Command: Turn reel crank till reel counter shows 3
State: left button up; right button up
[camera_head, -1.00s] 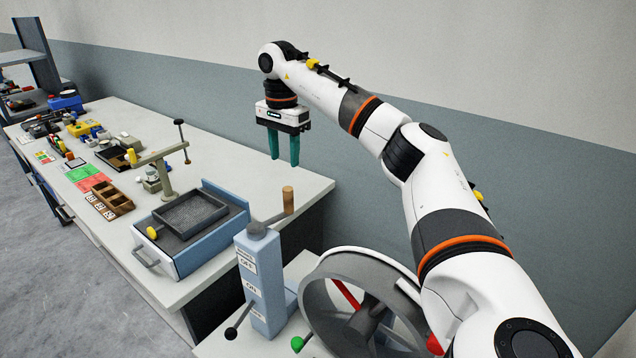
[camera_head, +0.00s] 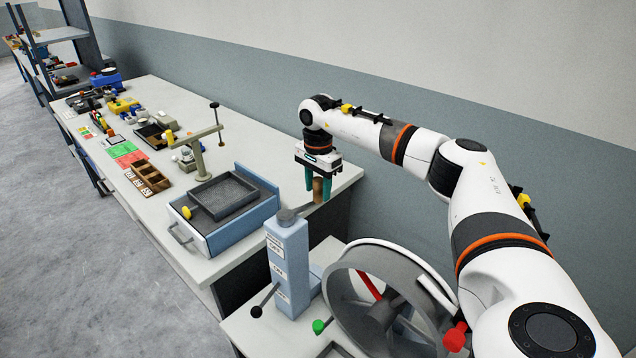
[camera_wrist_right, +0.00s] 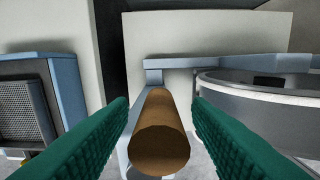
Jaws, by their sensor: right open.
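The crank has an upright brown wooden handle (camera_head: 318,193) and a grey arm on top of a blue post (camera_head: 288,255). My right gripper (camera_head: 317,185) is open, its green fingers pointing down on either side of the handle. In the right wrist view, the handle (camera_wrist_right: 160,140) stands between the two spread fingers (camera_wrist_right: 160,118), with a gap visible on both sides. The post carries white labels, one reading OFF and one ON. I cannot make out a reel counter reading. My left gripper is not in view.
A large grey wheel (camera_head: 345,295) stands right of the post, with red and green knobs nearby. A lever with a black knob (camera_head: 257,311) sticks out of the post. A blue box with a dark tray (camera_head: 222,196) and a long cluttered bench (camera_head: 240,130) lie to the left.

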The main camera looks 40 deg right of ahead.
grip_shut()
jog(key=shift+w, duration=0.1)
dwell(0.3)
